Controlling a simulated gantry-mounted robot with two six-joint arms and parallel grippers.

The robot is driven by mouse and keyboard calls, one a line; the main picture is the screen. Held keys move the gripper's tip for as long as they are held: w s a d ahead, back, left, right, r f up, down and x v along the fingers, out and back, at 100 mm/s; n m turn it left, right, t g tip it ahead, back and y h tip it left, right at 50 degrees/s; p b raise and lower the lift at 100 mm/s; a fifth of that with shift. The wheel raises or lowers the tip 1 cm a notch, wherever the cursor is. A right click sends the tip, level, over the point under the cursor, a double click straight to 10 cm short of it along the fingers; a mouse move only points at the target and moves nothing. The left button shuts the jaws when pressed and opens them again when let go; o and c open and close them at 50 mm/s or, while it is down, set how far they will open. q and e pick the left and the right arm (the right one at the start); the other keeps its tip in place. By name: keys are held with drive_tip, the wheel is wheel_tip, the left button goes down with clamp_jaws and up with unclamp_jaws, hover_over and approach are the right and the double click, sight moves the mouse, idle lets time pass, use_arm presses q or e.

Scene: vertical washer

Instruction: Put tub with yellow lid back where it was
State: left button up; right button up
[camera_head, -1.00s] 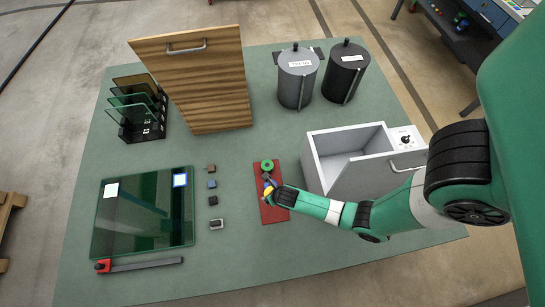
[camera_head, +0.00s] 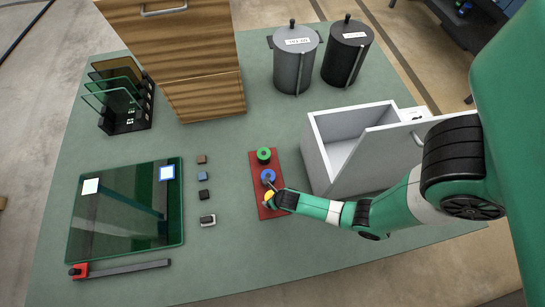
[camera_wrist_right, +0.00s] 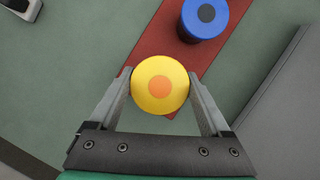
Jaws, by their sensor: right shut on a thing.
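The tub with the yellow lid (camera_wrist_right: 160,84) has an orange dot on top and sits between the fingers of my right gripper (camera_wrist_right: 160,100), which is shut on it. In the head view the yellow tub (camera_head: 268,197) shows at the near end of the red strip (camera_head: 256,178). Whether its base touches the strip is hidden. The blue-lidded tub (camera_head: 268,176) stands on the middle of the strip, and also shows in the right wrist view (camera_wrist_right: 205,16). The green-lidded tub (camera_head: 264,154) stands at the far end. My left gripper is not in view.
A white open box (camera_head: 319,155) with a grey front stands right of the strip. Small blocks (camera_head: 203,177) and a glass-topped panel (camera_head: 125,215) lie to the left. A wooden cabinet (camera_head: 190,60), a rack (camera_head: 125,112) and two canisters (camera_head: 294,65) stand behind.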

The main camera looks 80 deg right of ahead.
wheel_tip(320, 180, down, 4)
drive_tip(key=b, duration=0.2)
drive_tip(key=shift+r+b, duration=0.1)
drive_tip(key=shift+b, duration=0.25)
drive_tip(key=shift+r, duration=0.15)
drive_tip(key=o, duration=1.4)
